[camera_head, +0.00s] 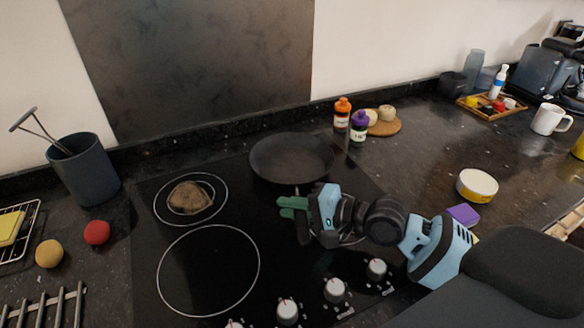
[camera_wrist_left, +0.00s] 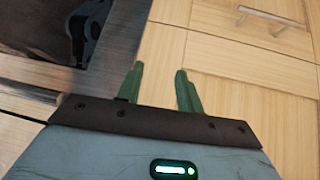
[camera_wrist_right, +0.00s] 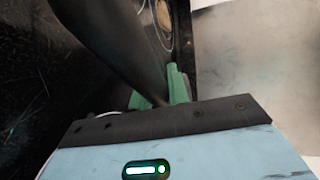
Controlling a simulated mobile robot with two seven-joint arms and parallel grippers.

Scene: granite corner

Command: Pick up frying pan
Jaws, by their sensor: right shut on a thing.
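The dark frying pan (camera_head: 292,157) is at the back right of the black cooktop, looking nearly level. I cannot tell whether it touches the glass. My right gripper (camera_head: 292,207) is just in front of the pan and shut on its handle, which is mostly hidden in the head view. In the right wrist view, the dark pan (camera_wrist_right: 100,40) runs down to the green fingers (camera_wrist_right: 158,98). My left gripper (camera_wrist_left: 158,88) is open and empty, facing wooden cabinet fronts. It is outside the head view.
A brown round lump (camera_head: 189,197) lies on the back left burner. Orange-capped (camera_head: 342,114) and purple-capped (camera_head: 359,126) bottles stand close behind the pan's right side. Control knobs (camera_head: 334,290) line the front. A grey utensil pot (camera_head: 84,168) stands left. The front left burner is clear.

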